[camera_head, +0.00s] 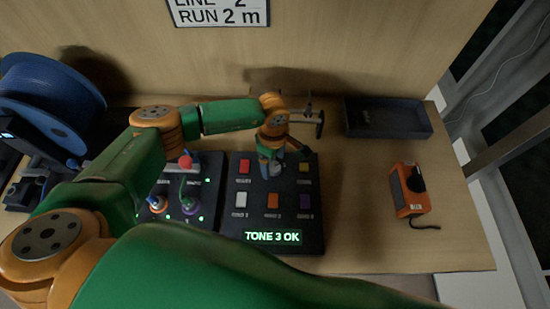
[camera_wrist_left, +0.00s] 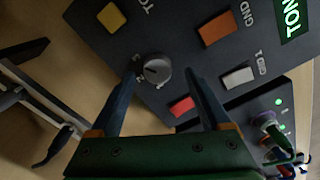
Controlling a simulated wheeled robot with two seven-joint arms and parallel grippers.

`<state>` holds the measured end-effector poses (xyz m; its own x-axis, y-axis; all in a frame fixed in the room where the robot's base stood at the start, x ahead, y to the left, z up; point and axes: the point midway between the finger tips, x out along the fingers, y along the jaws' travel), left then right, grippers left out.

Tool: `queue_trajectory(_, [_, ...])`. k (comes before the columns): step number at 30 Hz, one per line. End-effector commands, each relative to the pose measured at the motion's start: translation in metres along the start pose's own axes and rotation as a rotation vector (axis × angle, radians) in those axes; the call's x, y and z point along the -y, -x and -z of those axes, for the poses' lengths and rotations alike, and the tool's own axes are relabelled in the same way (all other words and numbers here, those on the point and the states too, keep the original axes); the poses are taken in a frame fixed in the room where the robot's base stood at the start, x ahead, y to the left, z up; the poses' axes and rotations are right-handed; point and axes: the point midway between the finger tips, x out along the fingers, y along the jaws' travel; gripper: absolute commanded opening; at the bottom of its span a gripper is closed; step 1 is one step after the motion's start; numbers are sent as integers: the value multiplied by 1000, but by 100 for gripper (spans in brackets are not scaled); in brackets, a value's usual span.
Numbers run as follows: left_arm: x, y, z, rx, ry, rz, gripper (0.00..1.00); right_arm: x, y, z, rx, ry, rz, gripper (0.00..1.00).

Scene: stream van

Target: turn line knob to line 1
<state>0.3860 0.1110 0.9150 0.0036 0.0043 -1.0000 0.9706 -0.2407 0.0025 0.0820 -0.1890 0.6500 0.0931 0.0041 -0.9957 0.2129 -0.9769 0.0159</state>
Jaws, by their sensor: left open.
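The line knob (camera_wrist_left: 157,70) is a small round grey knob with a dark pointer mark, on the dark tester panel (camera_head: 237,222). In the wrist view it lies between and just beyond the fingertips of my left gripper (camera_wrist_left: 164,80), closer to the left finger. The gripper is open and empty; I see no clear contact with the knob. In the head view my left gripper (camera_head: 270,168) is over the panel's upper middle and largely hides the knob. The display (camera_head: 273,237) reads "TONE 3 OK". My right gripper is not in view.
Red, white, orange, yellow and purple buttons surround the knob. A second panel with a red-topped lever (camera_head: 186,161) stands left, by a blue cable spool (camera_head: 60,95). An empty black tray (camera_head: 388,118) and an orange device (camera_head: 409,190) lie right. A wall sign (camera_head: 218,12) reads "LINE 2 RUN 2 m".

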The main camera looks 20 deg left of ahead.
Motion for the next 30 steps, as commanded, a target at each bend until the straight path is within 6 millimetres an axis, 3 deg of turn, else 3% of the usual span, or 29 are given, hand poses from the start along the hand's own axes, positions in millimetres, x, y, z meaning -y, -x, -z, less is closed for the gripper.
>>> queue_trajectory(4, [0,-16,-1,2,1,0,80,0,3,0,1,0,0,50])
queue_trajectory(11, [0,-19,-1,2,2,-1,80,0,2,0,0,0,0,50])
queue_trajectory(20, [0,-18,-1,3,2,-1,2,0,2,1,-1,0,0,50])
queue_trajectory(30, [0,-19,-1,4,51,-2,0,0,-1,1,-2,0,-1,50])
